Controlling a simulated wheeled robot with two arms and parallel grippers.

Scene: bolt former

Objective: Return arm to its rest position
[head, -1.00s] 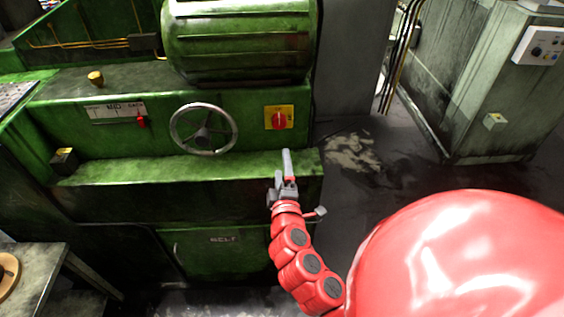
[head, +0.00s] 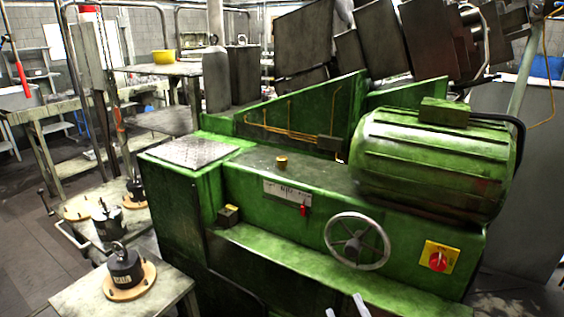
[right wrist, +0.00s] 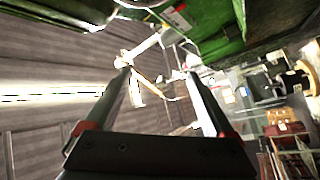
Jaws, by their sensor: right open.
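My right gripper (head: 346,304) shows only as two pale finger ends at the bottom edge of the head view, in front of the green machine (head: 285,245). In the right wrist view my right gripper (right wrist: 165,78) has its two dark fingers wide apart with nothing between them. The rest of my right arm is out of the head view. The machine carries a grey handwheel (head: 357,241) and a red rotary switch (head: 438,261) on a yellow plate. The fingers appear below and left of these, apart from the switch. My left gripper is in no view.
A large ribbed green motor housing (head: 432,165) sits on the machine's right. At the lower left, a small table (head: 165,292) bears a black weight (head: 124,268) on a wooden disc. The grey floor (head: 32,235) at the far left is open.

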